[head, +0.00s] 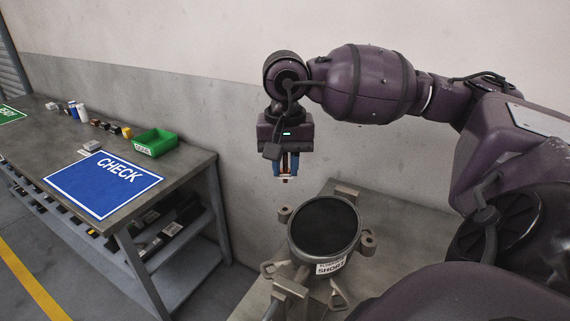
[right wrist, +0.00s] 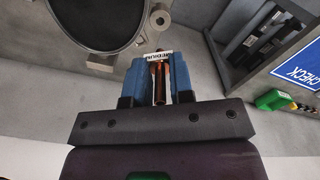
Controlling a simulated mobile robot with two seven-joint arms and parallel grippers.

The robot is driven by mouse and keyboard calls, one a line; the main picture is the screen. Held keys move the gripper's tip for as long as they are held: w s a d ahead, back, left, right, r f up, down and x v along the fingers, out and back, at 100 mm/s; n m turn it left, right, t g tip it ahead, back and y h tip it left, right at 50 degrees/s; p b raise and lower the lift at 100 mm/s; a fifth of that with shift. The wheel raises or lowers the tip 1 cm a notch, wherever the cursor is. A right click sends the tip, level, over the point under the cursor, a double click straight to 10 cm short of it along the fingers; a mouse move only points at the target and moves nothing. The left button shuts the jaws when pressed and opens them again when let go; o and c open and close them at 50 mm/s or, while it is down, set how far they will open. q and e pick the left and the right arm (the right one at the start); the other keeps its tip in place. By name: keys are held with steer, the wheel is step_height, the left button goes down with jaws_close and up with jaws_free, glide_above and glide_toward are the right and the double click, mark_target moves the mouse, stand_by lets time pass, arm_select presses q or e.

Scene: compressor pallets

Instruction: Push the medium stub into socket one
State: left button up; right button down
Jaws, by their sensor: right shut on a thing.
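My right gripper (head: 286,168) hangs pointing down, its blue fingers shut on the medium stub (right wrist: 159,82). The stub is a thin copper tube with a white label reading MEDIUM, upright between the fingers in the right wrist view. In the head view only a little of it shows between and below the fingers. The gripper (right wrist: 158,75) is above and behind the compressor (head: 322,228), apart from it. The compressor is a round grey body with a black top and a white label on which SHORT is readable. I cannot make out socket one. My left gripper is out of view.
The compressor stands on a grey pallet (head: 262,292) with lugs around it. A workbench (head: 190,178) at left holds a blue CHECK mat (head: 98,190), a green bin (head: 155,143) and several small parts. A wall stands behind. The air around the gripper is clear.

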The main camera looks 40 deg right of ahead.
mark_target(285, 182)
steer(key=shift+f+b, duration=1.15)
steer(key=shift+f, duration=0.4)
steer(key=shift+f+b, duration=0.6)
steer(key=shift+f, duration=0.75)
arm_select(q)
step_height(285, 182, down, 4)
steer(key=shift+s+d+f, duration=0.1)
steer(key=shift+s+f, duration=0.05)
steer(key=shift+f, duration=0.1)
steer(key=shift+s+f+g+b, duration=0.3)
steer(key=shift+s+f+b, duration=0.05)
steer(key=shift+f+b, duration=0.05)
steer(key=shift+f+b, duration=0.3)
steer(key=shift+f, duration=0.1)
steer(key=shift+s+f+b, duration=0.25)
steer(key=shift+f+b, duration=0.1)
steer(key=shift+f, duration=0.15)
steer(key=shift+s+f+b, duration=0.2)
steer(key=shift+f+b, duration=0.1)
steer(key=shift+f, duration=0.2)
arm_select(e)
steer(key=shift+f, duration=1.35)
steer(key=c, duration=0.9)
jaws_free()
